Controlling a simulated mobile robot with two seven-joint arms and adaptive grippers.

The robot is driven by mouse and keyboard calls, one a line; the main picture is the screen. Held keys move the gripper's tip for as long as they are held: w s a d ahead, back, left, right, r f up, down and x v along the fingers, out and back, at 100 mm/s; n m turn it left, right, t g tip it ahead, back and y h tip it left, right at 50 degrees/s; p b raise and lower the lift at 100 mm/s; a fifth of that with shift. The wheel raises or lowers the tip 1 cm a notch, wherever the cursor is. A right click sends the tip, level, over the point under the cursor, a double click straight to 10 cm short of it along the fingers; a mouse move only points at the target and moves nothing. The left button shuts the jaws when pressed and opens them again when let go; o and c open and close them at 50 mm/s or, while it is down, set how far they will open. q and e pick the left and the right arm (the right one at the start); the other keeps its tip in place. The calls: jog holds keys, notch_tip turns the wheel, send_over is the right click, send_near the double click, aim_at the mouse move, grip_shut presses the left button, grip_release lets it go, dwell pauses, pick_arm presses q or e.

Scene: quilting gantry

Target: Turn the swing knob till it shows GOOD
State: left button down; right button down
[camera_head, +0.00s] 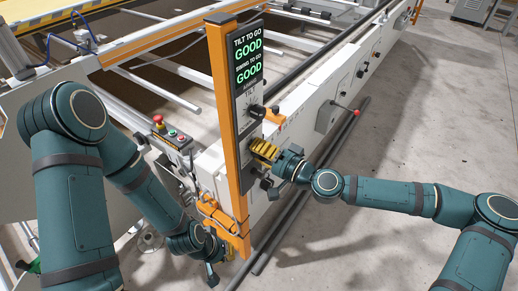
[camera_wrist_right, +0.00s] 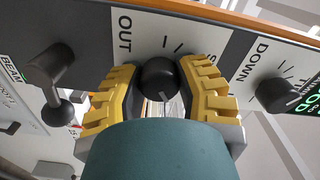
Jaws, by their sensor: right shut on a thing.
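The display (camera_head: 249,58) on the orange post reads TILT TO GO GOOD and SWING TO GO GOOD, both in green. The black swing knob (camera_wrist_right: 159,77) sits on the panel beside the word OUT in the right wrist view. My right gripper (camera_head: 263,150) has its yellow fingers closed around this knob, one on each side; they hide it in the head view. The tilt knob (camera_wrist_right: 276,95) is to the right, by the word DOWN, and also shows in the head view (camera_head: 257,111). My left gripper (camera_head: 226,254) is low by the post's foot, partly hidden; its jaws are unclear.
A black ball-ended lever (camera_wrist_right: 55,82) sits left of the swing knob, close to my right fingers. The orange post (camera_head: 226,120) stands between my arms. A button box with a red stop button (camera_head: 158,120) is at left. Grey floor (camera_head: 440,110) lies open at right.

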jog(key=shift+r+m, duration=0.1)
jog(key=shift+m, duration=0.3)
jog(key=shift+w, duration=0.1)
jog(key=c, duration=0.6)
grip_release()
jog(key=v, duration=1.2)
jog(key=shift+a, duration=0.1)
